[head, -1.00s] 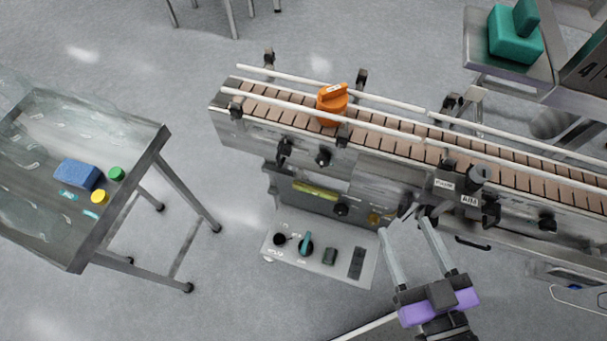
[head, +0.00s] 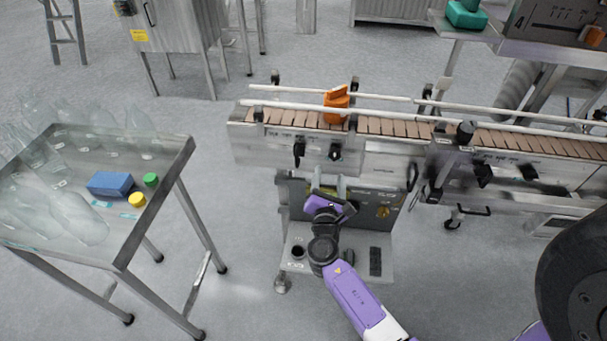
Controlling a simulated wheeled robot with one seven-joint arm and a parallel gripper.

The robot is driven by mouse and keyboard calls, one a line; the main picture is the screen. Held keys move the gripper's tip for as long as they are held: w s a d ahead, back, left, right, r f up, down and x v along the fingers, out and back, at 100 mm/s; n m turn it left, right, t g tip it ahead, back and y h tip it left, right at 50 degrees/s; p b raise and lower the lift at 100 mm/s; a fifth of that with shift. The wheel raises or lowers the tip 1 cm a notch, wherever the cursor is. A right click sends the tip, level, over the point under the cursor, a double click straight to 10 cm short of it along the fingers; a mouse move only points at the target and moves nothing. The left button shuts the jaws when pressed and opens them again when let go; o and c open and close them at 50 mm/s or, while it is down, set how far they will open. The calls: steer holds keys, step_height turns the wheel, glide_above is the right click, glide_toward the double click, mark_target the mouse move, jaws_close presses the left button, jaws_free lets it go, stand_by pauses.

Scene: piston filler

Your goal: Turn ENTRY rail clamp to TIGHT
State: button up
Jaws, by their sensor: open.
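The conveyor (head: 385,127) runs across the middle with white guide rails above its brown slats. Black clamp knobs sit along its near side, one at the left (head: 299,151) and one just right of it (head: 335,152). I cannot read a label that tells which is the ENTRY rail clamp, or its setting. My gripper (head: 329,180) is open with two pale fingers pointing toward the conveyor. In the picture it is just below the second knob, over the control cabinet front. No contact shows, and the depth gap is unclear. My arm hides part of the cabinet.
An orange piece (head: 337,104) stands on the belt between the rails. The control panel (head: 375,262) juts out below. A steel table (head: 150,205) at left holds a blue block (head: 110,184), green and yellow caps and clear bottles. Open floor lies between table and conveyor.

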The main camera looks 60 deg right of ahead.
mark_target(335, 156)
steer(key=shift+n+h, duration=0.3)
steer(key=shift+n, duration=0.4)
steer(key=shift+s+d+r+x, duration=0.1)
steer(key=shift+s+x, duration=0.05)
steer(key=shift+x, duration=1.1)
steer(key=shift+s+d+r+x, duration=0.1)
steer(key=shift+s+x, duration=0.05)
steer(key=shift+x, duration=1.1)
steer(key=shift+s+r+x, duration=0.1)
steer(key=shift+s+x, duration=0.05)
steer(key=shift+x, duration=1.05)
steer(key=shift+c, duration=0.5)
jaws_close()
